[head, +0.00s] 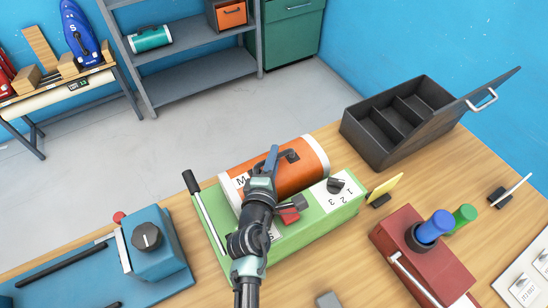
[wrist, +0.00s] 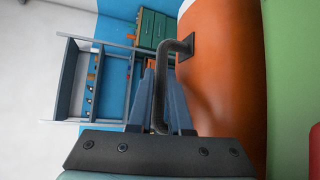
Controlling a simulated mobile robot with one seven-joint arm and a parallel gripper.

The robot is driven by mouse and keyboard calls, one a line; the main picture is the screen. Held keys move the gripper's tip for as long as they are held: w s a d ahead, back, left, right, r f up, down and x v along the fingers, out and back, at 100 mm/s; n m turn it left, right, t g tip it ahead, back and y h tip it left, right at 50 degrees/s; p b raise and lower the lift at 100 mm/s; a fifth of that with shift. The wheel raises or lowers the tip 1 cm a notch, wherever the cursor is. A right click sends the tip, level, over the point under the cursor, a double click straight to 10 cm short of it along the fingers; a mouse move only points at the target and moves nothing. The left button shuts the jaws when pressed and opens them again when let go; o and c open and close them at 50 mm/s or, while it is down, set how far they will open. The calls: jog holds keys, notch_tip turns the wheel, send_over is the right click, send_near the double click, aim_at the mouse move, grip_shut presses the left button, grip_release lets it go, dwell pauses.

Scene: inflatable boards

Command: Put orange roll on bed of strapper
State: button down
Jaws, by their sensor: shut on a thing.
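The orange roll (head: 300,168) has white ends, a letter M on its left end and a dark handle on its side. My gripper (head: 272,162) is shut on that handle. In the wrist view my blue fingers (wrist: 164,95) close around the grey bent handle (wrist: 160,85), beside the orange surface (wrist: 222,60). A green machine (head: 290,232) with a black lever, a dial marked 1 2 3 and a red part, which looks like the strapper, stands under the roll in the head view. The roll overlaps its back edge; I cannot tell whether they touch. My arm hides part of the machine's top.
A blue machine (head: 155,246) with a dial stands left on the wooden table. A dark red machine (head: 420,255) with blue and green cylinders stands right. An open black compartment box (head: 395,122) is at the back right. A grey shelf (head: 200,68) stands beyond the floor.

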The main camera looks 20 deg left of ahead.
jog(key=shift+s+d+f, duration=0.15)
jog(key=shift+s+f, duration=0.1)
jog(key=shift+f, duration=0.55)
jog(key=c, duration=0.8)
grip_release()
jog(key=shift+o, duration=0.2)
jog(key=shift+s+f, duration=0.1)
jog(key=shift+f, duration=0.05)
jog(key=shift+s, duration=0.25)
jog(key=r+b+v, duration=0.1)
jog(key=r+v, duration=0.1)
jog(key=v, duration=1)
jog(key=shift+b, duration=0.35)
jog(key=shift+w, duration=0.1)
